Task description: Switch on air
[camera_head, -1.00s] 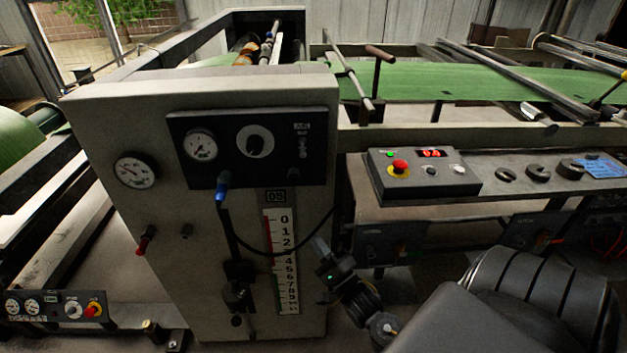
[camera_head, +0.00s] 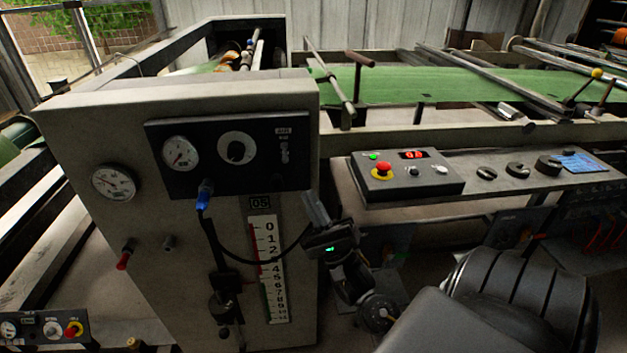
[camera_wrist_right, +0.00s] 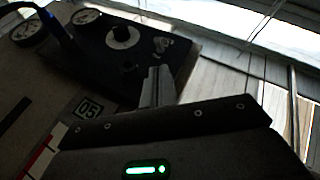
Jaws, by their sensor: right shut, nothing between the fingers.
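A black air panel (camera_head: 215,185) is set in the upper front of the grey cabinet (camera_head: 100,122). It carries a round gauge (camera_head: 180,153), a white dial with a black knob (camera_head: 236,148) and small labelled fittings at its right. The panel and its white dial (camera_wrist_right: 123,37) also show in the right wrist view. My right gripper (camera_head: 314,204) is shut and empty, in front of the cabinet's right edge, below and right of the panel. In the right wrist view its fingers (camera_wrist_right: 158,84) point up beside the panel's lower right corner. My left gripper is not in view.
A control box (camera_head: 405,186) with a red button stands on the ledge at right. A blue-ended hose (camera_head: 203,196) hangs below the panel, its black loop passing near my right gripper. A red-tipped lever (camera_head: 124,258) sticks out at the cabinet's lower left.

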